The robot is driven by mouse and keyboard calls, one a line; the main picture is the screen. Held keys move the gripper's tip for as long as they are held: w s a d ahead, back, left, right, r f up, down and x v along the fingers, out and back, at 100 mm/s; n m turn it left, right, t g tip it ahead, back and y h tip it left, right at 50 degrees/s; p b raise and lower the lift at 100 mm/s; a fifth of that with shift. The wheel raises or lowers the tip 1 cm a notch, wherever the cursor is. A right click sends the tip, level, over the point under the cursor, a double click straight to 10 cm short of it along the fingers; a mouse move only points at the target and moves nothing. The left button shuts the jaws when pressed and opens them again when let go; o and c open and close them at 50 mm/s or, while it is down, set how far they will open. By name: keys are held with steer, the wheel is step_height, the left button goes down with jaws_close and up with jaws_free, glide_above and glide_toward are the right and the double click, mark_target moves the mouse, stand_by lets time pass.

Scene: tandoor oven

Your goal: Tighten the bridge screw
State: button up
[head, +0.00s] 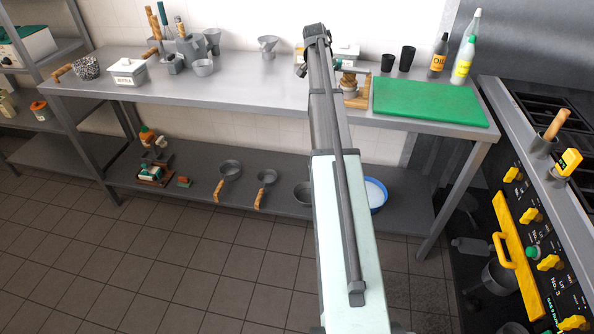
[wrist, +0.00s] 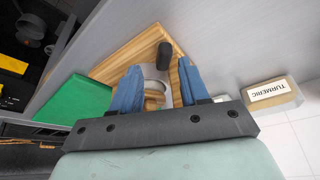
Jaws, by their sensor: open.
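A wooden stand (head: 362,102) is on the steel counter, just right of my arm in the head view, with a small round pale-and-wood piece (head: 347,86) on it. In the wrist view the wooden stand (wrist: 124,57) lies beyond my fingers. A black rounded part (wrist: 165,54) sits over the stand near the fingertips. My gripper (wrist: 160,68) has two blue fingers, open and apart, with a pale round part (wrist: 153,75) visible between them. Nothing is clearly held. I cannot make out a bridge screw for certain. My arm hides the fingers in the head view.
A green cutting board (head: 430,101) lies right of the stand, with dark cups (head: 397,60) and bottles (head: 462,60) behind. A turmeric box (wrist: 269,94) stands near my gripper. The stove (head: 550,200) bounds the right. The counter's left middle (head: 235,88) is clear.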

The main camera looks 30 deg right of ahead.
steer(key=x, duration=0.3)
steer(key=shift+s+f, duration=0.1)
steer(key=shift+f, duration=0.05)
steer(key=n+t, duration=0.1)
steer(key=n, duration=0.1)
steer(key=shift+n, duration=0.3)
steer(key=shift+r+y, duration=0.3)
steer(key=shift+r, duration=0.05)
steer(key=s+a+r+n+t, duration=0.1)
steer(key=a+r, duration=0.1)
steer(key=r, duration=0.4)
steer(key=s+a+r+n, duration=0.1)
steer(key=a+r+n, duration=0.1)
steer(key=r, duration=0.5)
steer(key=s+a+f+n, duration=0.1)
steer(key=s+a+f, duration=0.2)
steer(key=f, duration=0.8)
steer(key=s+a+f+n+y, duration=0.1)
steer(key=s+a+f, duration=0.2)
steer(key=a+f, duration=0.5)
steer(key=s+a+f+n+g+y, duration=0.1)
steer(key=a+f, duration=0.5)
steer(key=f, duration=0.9)
steer(key=s+n, duration=0.1)
steer(key=s, duration=0.1)
steer(key=shift+s+f, duration=0.3)
